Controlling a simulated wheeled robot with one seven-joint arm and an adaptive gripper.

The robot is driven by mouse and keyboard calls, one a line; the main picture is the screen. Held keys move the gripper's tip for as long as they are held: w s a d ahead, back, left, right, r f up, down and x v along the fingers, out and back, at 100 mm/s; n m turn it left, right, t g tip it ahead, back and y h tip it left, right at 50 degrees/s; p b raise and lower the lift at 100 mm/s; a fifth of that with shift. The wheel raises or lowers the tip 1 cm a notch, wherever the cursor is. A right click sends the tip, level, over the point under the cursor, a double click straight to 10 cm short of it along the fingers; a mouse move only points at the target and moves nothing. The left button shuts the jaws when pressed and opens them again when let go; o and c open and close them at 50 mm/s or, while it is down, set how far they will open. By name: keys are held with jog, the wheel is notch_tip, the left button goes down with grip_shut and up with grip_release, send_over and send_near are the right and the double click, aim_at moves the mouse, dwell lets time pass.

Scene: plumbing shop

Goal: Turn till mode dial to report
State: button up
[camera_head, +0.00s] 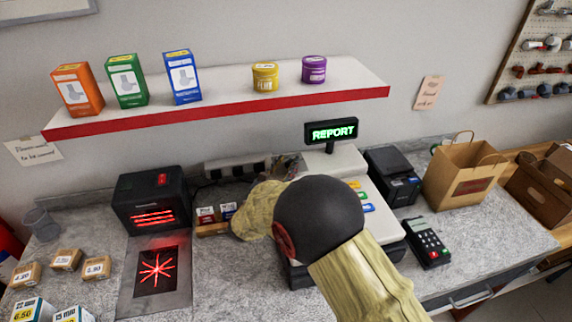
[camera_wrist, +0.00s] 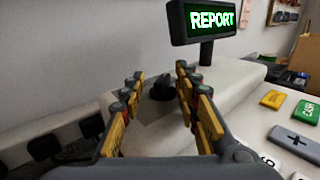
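The till (camera_head: 345,160) stands on the counter behind my arm, and its raised display (camera_head: 331,131) reads "REPORT" in green. The display also shows at the top of the wrist view (camera_wrist: 212,19). The mode dial (camera_wrist: 163,88) is a small dark knob on the till's pale side. My gripper (camera_wrist: 160,76) has its yellow and grey fingers apart, with the dial between and just beyond the tips. A gap shows on each side of the dial. In the head view the dial is hidden, and my arm covers much of the till.
Till keys (camera_wrist: 295,140) lie right of my gripper. A black printer (camera_head: 393,177), card terminal (camera_head: 428,242) and paper bag (camera_head: 463,173) stand right of the till. A glowing scanner box (camera_head: 150,200) stands left. A shelf (camera_head: 220,97) with boxes and tins hangs above.

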jog(key=v, duration=1.2)
